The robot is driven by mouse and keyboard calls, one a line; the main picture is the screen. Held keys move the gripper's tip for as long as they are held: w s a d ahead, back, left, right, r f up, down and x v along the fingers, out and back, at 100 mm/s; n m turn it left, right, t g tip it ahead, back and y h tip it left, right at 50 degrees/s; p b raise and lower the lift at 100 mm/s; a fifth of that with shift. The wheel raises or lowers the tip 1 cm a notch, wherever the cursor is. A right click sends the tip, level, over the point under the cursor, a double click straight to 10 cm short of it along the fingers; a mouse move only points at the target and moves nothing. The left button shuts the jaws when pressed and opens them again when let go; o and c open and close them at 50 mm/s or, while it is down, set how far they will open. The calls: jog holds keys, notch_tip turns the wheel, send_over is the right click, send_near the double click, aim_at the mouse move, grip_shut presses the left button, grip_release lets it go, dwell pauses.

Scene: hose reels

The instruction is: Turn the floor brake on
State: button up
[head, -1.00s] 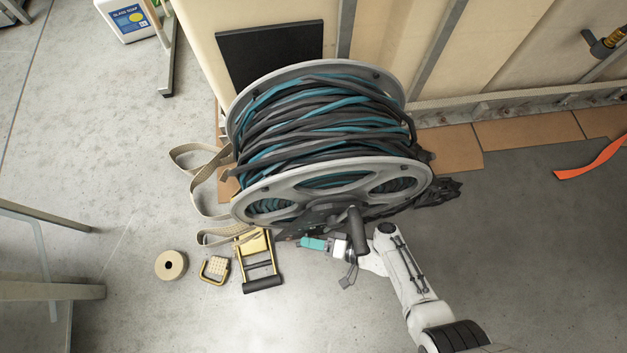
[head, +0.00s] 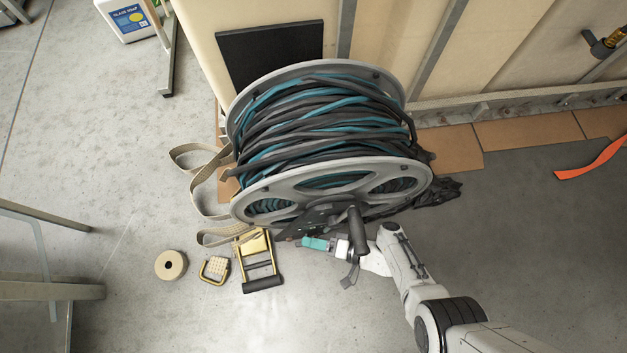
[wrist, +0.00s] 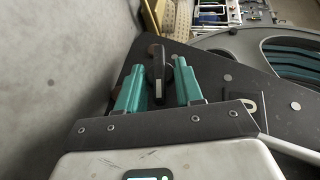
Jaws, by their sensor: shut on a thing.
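A large grey reel (head: 290,175) wound with black and teal hose stands in the middle of the head view. A dark lever (wrist: 158,72) with a brownish tip, beside the dark plate (wrist: 222,75) of the reel's stand, appears to be the floor brake. My gripper (wrist: 158,78) has its teal fingers on either side of this lever and is shut on it. In the head view my gripper (head: 316,243) is low at the reel's front edge. The reel's black crank handle (head: 357,230) stands over my wrist there. The lever is mostly hidden in the head view.
A yellow ratchet buckle (head: 258,258) with a beige strap (head: 200,180) lies left of my gripper. A tape roll (head: 171,265) and a small yellow-framed item (head: 214,270) lie farther left. An orange strip (head: 592,160) lies right. Floor at lower left is mostly clear.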

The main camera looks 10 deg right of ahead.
jog(key=shift+s+f, duration=0.2)
jog(key=shift+f, duration=0.05)
jog(key=o, duration=0.7)
jog(key=shift+o, duration=1.3)
jog(key=shift+r, duration=0.1)
jog(key=shift+w, duration=0.1)
jog(key=shift+r, duration=0.1)
jog(key=p+v, duration=0.2)
jog(key=v, duration=0.9)
